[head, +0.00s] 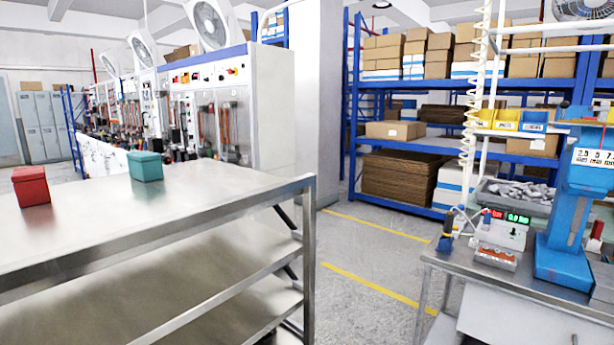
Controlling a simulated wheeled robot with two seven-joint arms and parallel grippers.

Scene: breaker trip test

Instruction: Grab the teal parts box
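The teal parts box (145,167) is a small closed box standing upright on the top shelf of a steel rack table (215,182), near its far edge. A red box (31,187) of similar shape stands to its left on the same top, near the left edge of the head view. There is a clear gap between the two boxes. Neither of my grippers shows in the head view, and nothing touches the teal box.
The table has lower shelves (225,285) and a raised metal edge. A workbench (480,268) with a blue press (572,215) stands at the right. Blue shelving (455,148) with cartons is behind. Open floor (375,262) with yellow lines lies between table and bench.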

